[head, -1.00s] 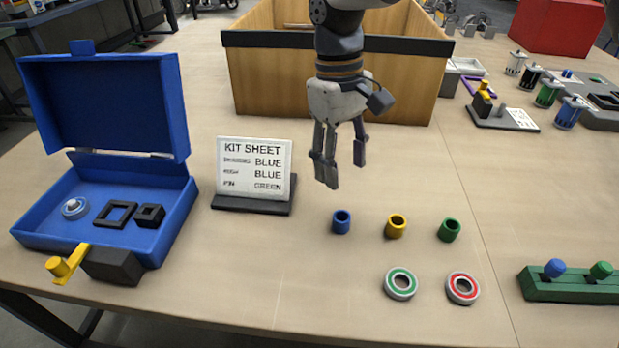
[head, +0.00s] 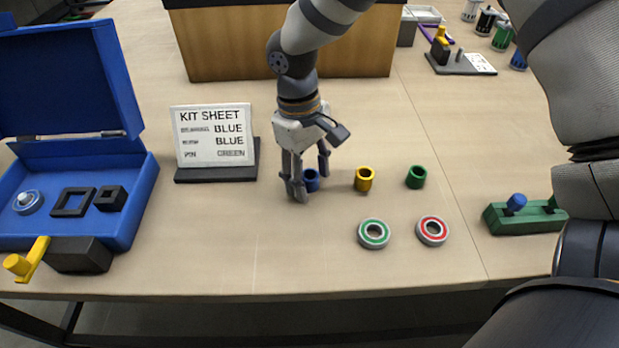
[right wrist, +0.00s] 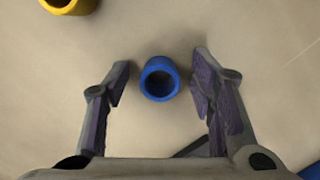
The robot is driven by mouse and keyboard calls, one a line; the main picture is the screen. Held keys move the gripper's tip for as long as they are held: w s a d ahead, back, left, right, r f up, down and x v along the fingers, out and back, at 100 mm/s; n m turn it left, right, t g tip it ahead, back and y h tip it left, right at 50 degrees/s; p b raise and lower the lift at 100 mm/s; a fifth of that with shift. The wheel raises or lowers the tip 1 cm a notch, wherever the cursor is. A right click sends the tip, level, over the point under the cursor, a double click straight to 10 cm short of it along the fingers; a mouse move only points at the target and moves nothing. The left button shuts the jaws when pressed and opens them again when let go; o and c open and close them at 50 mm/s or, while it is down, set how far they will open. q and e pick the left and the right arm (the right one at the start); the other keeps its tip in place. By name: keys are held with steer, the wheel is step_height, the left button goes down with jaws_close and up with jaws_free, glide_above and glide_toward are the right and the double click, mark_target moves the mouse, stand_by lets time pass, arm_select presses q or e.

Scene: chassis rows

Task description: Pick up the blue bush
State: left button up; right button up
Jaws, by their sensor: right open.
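The blue bush (head: 311,181) is a short blue ring standing upright on the table, at the left end of a row of bushes. In the head view my right gripper (head: 310,186) is low over it, with its fingers on either side and partly covering it. In the right wrist view the blue bush (right wrist: 160,79) lies between the tips of the open gripper (right wrist: 160,82), with a gap to each finger. The gripper holds nothing. My left gripper is not in view.
A yellow bush (head: 364,179) and a green bush (head: 416,176) stand to the right. A green-ringed bearing (head: 374,247) and a red-ringed bearing (head: 432,243) lie in front. The kit sheet (head: 214,161) and blue case (head: 142,205) are left. A wooden bin (head: 350,52) stands behind.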

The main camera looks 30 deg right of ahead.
mark_target(310, 180)
steer(key=c, duration=0.9)
steer(key=shift+r, duration=0.15)
